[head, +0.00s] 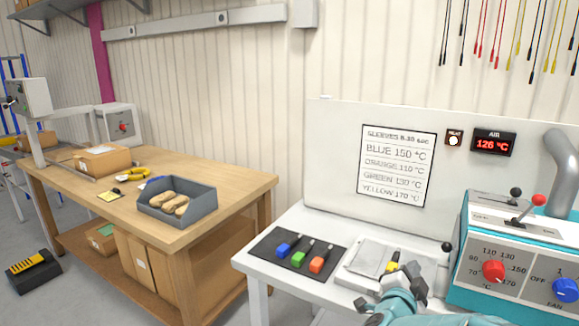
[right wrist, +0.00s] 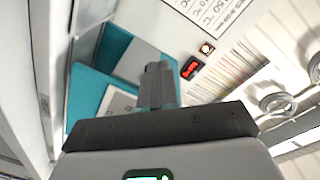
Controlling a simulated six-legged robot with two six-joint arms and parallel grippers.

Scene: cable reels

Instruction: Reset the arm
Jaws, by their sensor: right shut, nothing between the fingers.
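My right gripper (head: 408,277) is at the bottom right of the head view, above the front of the white bench (head: 285,228). Its fingers are together and empty; they also show shut in the right wrist view (right wrist: 157,82). A yellow-ended piece (head: 392,262) lies on the pale metal plate (head: 362,258) just behind the gripper, partly hidden by it. The teal heater unit (head: 462,303), with a red dial (head: 493,271) and a blue dial (head: 565,290), stands to the right, apart from the gripper. My left gripper is not in view.
A dark mat (head: 265,249) holds blue, green and orange pieces. The display (head: 494,143) reads 126 °C. A wooden table (head: 240,181) with a grey bin (head: 196,213) stands left.

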